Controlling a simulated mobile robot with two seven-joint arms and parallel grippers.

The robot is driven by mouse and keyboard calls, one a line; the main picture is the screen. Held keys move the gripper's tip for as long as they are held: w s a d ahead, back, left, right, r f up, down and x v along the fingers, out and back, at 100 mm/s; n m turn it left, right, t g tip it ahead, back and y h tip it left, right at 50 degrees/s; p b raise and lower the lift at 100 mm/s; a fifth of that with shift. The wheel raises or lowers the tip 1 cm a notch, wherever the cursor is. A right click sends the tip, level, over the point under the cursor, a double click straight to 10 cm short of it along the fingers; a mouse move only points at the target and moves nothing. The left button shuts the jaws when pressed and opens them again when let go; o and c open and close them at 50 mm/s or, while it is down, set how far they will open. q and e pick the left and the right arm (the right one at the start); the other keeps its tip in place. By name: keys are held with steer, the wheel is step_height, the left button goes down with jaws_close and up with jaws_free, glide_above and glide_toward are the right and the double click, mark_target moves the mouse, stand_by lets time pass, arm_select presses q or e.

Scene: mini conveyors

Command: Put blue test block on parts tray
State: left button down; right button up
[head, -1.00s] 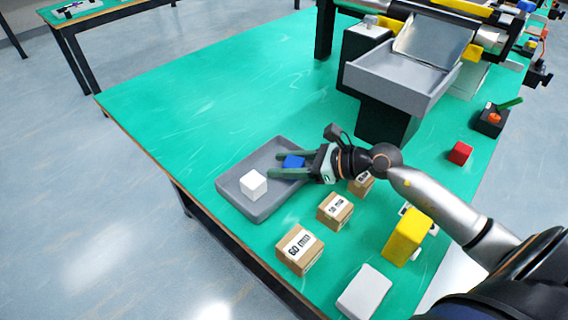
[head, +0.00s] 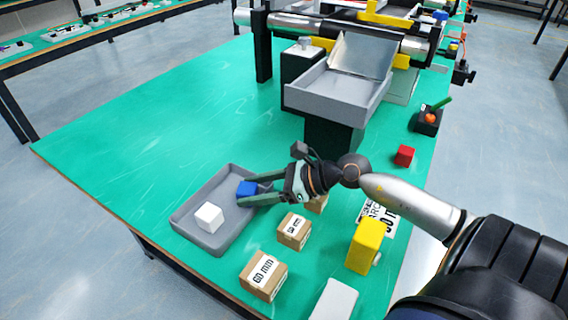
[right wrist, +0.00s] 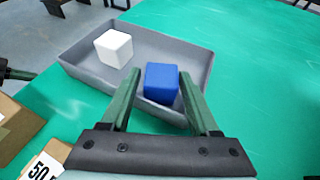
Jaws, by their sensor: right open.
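The blue test block (head: 247,188) is in the grey parts tray (head: 186,216), near the tray's right side, and it also shows in the right wrist view (right wrist: 161,83). My right gripper (head: 242,191) is open, with its green fingers on either side of the block. In the right wrist view the right gripper's fingers (right wrist: 158,85) stand apart, and a gap shows on the left of the block. The right finger is close to the block; I cannot tell whether it touches. My left gripper is not in the head view.
A white block (head: 209,217) sits in the tray. Cardboard boxes (head: 263,276), a yellow block (head: 365,246) and a red block (head: 404,156) stand on the green table. A grey conveyor chute (head: 335,95) stands behind. The table's left part is clear.

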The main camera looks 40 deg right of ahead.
steer(key=v, duration=0.8)
steer(key=shift+d+r, duration=0.1)
steer(key=shift+r, duration=0.1)
steer(key=shift+s+d, duration=0.1)
